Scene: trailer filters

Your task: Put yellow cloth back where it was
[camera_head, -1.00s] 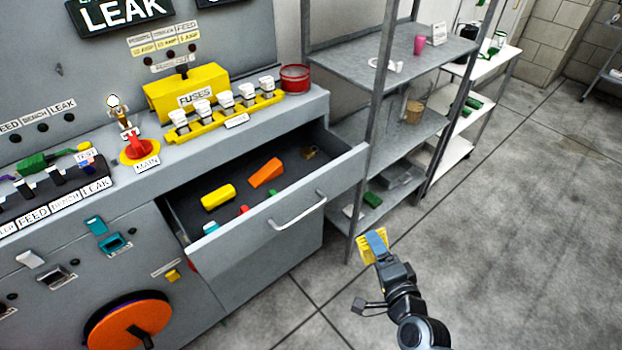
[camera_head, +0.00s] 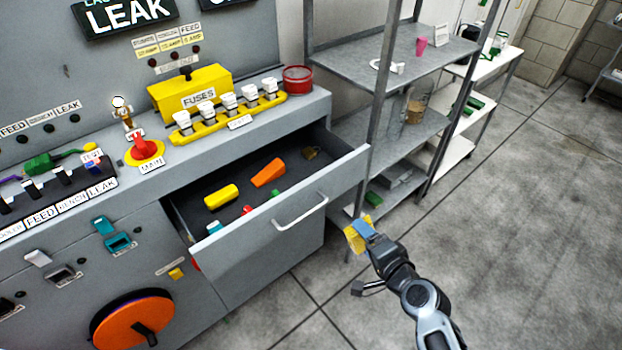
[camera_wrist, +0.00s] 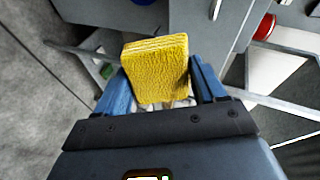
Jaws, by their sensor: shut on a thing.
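The yellow cloth (camera_wrist: 157,68) is a folded, textured pad between the blue fingers of my gripper (camera_wrist: 160,92) in the wrist view. In the head view my gripper (camera_head: 361,232) is shut on the cloth (camera_head: 352,240). It holds the cloth in the air, in front of the metal shelf's front post and to the right of the open drawer (camera_head: 345,172).
The drawer holds a yellow block (camera_head: 221,196), an orange piece (camera_head: 268,173) and several small items. The metal shelf (camera_head: 345,65) carries a pink cup (camera_head: 421,46) on top. A red tin (camera_head: 298,79) stands on the console. Floor is clear at right.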

